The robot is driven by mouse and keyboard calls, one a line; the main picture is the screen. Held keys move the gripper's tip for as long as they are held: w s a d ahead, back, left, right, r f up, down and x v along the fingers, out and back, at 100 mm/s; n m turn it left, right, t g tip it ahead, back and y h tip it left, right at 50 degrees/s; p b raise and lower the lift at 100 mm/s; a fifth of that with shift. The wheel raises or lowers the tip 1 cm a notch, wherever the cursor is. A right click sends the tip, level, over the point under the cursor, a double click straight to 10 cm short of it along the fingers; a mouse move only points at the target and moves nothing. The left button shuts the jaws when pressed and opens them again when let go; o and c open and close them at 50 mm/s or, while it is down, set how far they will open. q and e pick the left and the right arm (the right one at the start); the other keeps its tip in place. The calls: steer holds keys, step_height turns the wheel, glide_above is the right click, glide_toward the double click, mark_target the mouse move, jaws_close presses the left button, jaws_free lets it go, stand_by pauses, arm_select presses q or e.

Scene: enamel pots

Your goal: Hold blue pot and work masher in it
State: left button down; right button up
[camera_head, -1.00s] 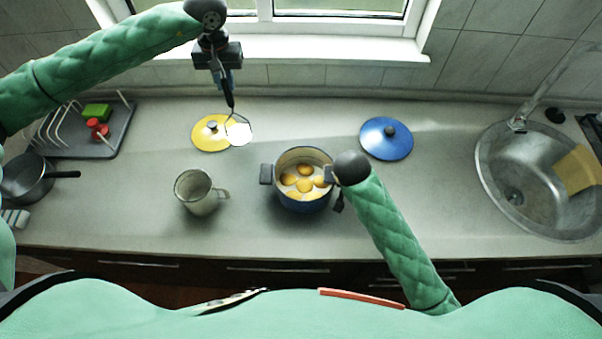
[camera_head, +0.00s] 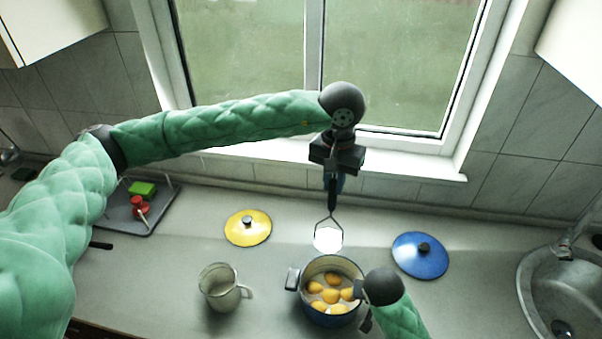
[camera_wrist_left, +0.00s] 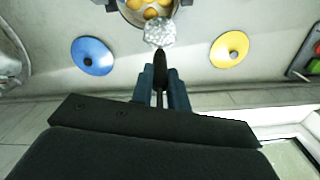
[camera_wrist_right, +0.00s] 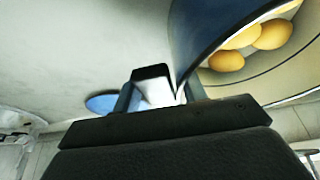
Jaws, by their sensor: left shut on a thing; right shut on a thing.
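The blue pot (camera_head: 330,318) stands on the counter with several yellow, potato-like pieces (camera_head: 332,293) in it. Its wall also fills the upper right of the right wrist view (camera_wrist_right: 205,32). My right gripper (camera_wrist_right: 155,88) is shut on the pot's right-hand handle; in the head view the dark wrist hides much of it. My left gripper (camera_head: 333,180) is shut on the dark handle of the masher (camera_head: 328,236), which hangs head down. The masher's head is above and behind the pot, apart from it. The left wrist view shows the masher head (camera_wrist_left: 160,33) near the pot's rim.
A blue lid (camera_head: 420,262) lies right of the pot and a yellow lid (camera_head: 240,232) to the left. A metal mug (camera_head: 217,290) stands left of the pot. A dark rack (camera_head: 150,222) and the sink (camera_head: 540,295) flank the counter.

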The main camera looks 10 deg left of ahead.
arm_select(q)
steer(key=shift+s+d+n, duration=1.4)
steer(key=shift+s+n, duration=0.3)
steer(key=shift+s, duration=2.65)
step_height(320, 180, down, 12)
steer(key=shift+r, duration=0.2)
steer(key=shift+r, duration=0.1)
steer(key=shift+f, duration=2.55)
steer(key=shift+r, duration=2.75)
